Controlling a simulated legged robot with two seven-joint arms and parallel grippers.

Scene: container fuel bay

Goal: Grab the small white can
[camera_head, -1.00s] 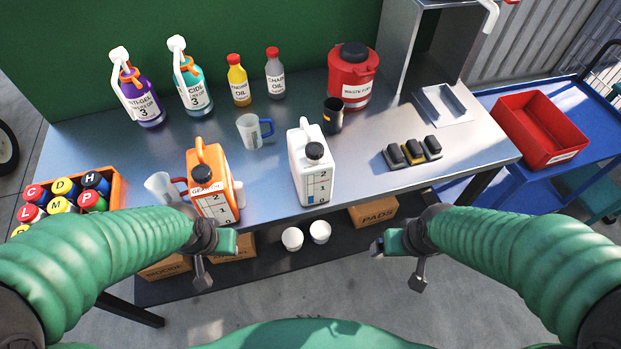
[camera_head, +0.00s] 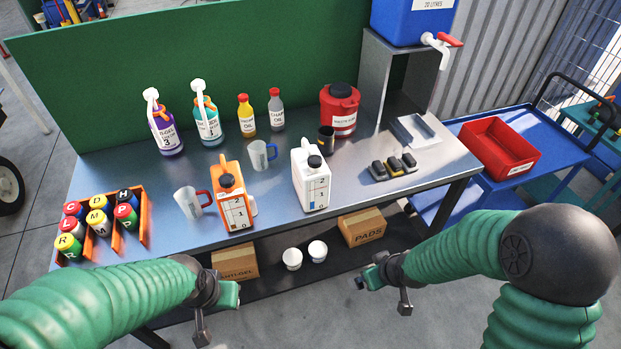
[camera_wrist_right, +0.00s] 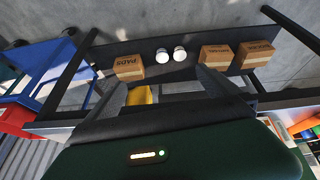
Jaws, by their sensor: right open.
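A white jerry can (camera_head: 310,185) with a black cap and a level scale stands upright near the front edge of the steel bench (camera_head: 350,190). An orange can (camera_head: 232,200) stands left of it. Two small white tubs (camera_head: 292,258) sit on the dark lower shelf; they also show in the right wrist view (camera_wrist_right: 179,54). My right gripper (camera_head: 368,277) is in front of the bench, below its top and right of the tubs, touching nothing. In the right wrist view its fingers (camera_wrist_right: 162,84) are apart and empty. My left gripper (camera_head: 215,296) hangs in front of the bench; its jaws are unclear.
Clear jugs (camera_head: 188,202), spray bottles and oil bottles stand left on the bench, with a rack of coloured cans (camera_head: 143,215). A red waste bin (camera_head: 339,108) and a dark cup (camera_head: 326,140) stand behind the white can. Boxes (camera_head: 361,227) share the lower shelf. A blue cart (camera_head: 540,135) is at right.

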